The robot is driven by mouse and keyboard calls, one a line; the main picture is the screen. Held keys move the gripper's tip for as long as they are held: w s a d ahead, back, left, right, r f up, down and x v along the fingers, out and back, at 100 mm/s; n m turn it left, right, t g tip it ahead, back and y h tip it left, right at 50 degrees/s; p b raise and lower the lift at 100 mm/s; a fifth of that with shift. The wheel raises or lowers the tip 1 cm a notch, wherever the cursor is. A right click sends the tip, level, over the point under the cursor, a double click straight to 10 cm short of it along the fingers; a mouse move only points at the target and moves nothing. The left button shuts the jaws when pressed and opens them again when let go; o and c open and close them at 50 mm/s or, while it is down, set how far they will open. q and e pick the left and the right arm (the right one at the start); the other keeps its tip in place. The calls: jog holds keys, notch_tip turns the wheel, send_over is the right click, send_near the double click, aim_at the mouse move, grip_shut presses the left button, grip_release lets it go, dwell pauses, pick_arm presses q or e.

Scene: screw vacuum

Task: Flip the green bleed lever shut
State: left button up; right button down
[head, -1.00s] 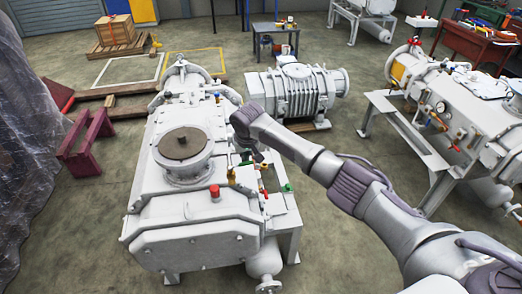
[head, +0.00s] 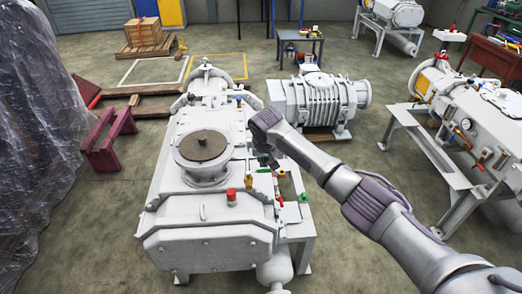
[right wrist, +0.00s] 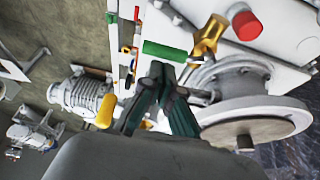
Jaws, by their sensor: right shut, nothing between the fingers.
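My right gripper (head: 269,161) is over the right side of the big grey vacuum pump (head: 180,222). Its dark fingers (right wrist: 167,72) are closed together with nothing between them. A green lever (right wrist: 163,50) lies just beyond the fingertips in the right wrist view, beside a brass fitting; I cannot tell whether they touch. This lever also shows small in the head view (head: 264,170), partly by the gripper. A second green handle (head: 303,197) sits further right on the pump's side frame. It is at the upper edge of the right wrist view (right wrist: 112,17). My left gripper is out of view.
A red knob (head: 231,195) and a brass fitting (head: 249,183) stand close to the green lever. A yellow handle (right wrist: 106,111) is left of my fingers in the right wrist view. A ribbed blower (head: 318,98) stands behind. Floor is free between the pump and the right machine.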

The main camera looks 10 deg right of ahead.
jog(key=d+v, duration=0.1)
jog(key=v, duration=1)
jog(key=s+a+f+n+y, duration=0.1)
jog(key=s+a+f+n, duration=0.15)
jog(key=s+f, duration=0.5)
jog(key=s+a+f+n+y, duration=0.1)
jog(key=s+a+f, duration=0.2)
jog(key=s+f, duration=0.5)
jog(key=s+d+h, duration=0.1)
jog(key=s+d, duration=0.4)
jog(key=s, duration=0.7)
jog(key=s+d, duration=0.4)
jog(key=s, duration=0.8)
notch_tip(320, 180, down, 32)
jog(key=s+g+b, duration=0.2)
jog(key=b, duration=0.1)
jog(key=s+d+f+g+b, duration=0.1)
jog(key=s+d+f+b, duration=0.1)
jog(key=s+f, duration=1.4)
jog(key=shift+d+f+n+b, duration=0.35)
jog(key=shift+d+f+n, duration=0.15)
jog(key=shift+d, duration=0.25)
